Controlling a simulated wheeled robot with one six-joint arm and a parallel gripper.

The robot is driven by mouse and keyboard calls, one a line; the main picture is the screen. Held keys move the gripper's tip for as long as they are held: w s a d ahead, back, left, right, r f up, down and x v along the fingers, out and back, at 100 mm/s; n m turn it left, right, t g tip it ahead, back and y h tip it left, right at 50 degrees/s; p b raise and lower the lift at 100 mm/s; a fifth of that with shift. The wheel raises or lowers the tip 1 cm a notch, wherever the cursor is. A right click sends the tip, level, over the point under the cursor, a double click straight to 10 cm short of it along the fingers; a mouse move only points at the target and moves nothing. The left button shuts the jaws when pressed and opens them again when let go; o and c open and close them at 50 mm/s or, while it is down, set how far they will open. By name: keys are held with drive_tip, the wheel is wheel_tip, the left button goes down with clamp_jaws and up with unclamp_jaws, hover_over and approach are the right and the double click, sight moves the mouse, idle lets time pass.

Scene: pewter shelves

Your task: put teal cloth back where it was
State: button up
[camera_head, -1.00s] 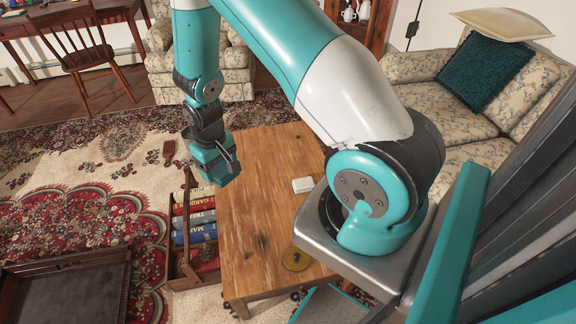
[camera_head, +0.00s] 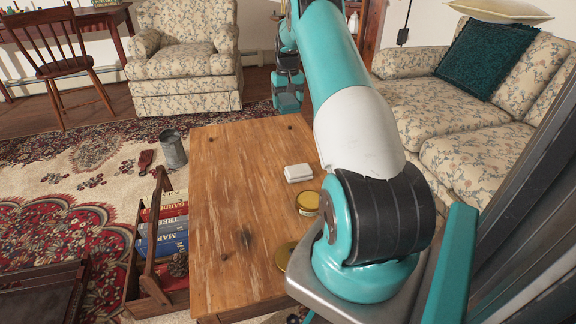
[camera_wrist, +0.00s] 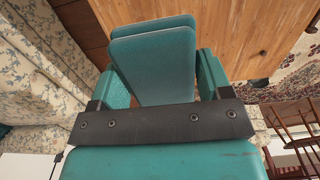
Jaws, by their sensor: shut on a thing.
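My gripper (camera_wrist: 163,88) is shut on the teal cloth (camera_wrist: 155,68) in the wrist view. The cloth looks like a folded, flat teal piece with rounded corners, standing out between the two fingers. In the head view my gripper (camera_head: 287,103) hangs past the far right corner of the wooden table (camera_head: 235,190), partly behind my own arm. The cloth cannot be told apart from the teal gripper there. The table top also shows below the cloth in the wrist view (camera_wrist: 232,35).
On the table are a white block (camera_head: 298,173), a yellow tin (camera_head: 307,203) and a gold disc (camera_head: 285,256). A book crate (camera_head: 133,270) and metal bucket (camera_head: 173,149) stand left of it. A sofa (camera_head: 460,130) is right, an armchair (camera_head: 185,65) behind.

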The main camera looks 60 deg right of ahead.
sight(289, 156)
drive_tip(key=f+b, duration=0.3)
drive_tip(key=f, duration=0.7)
drive_tip(key=f+b, duration=0.3)
drive_tip(key=f, duration=0.7)
drive_tip(key=shift+d, duration=0.2)
drive_tip(key=shift+s, duration=0.1)
drive_tip(key=o, duration=0.9)
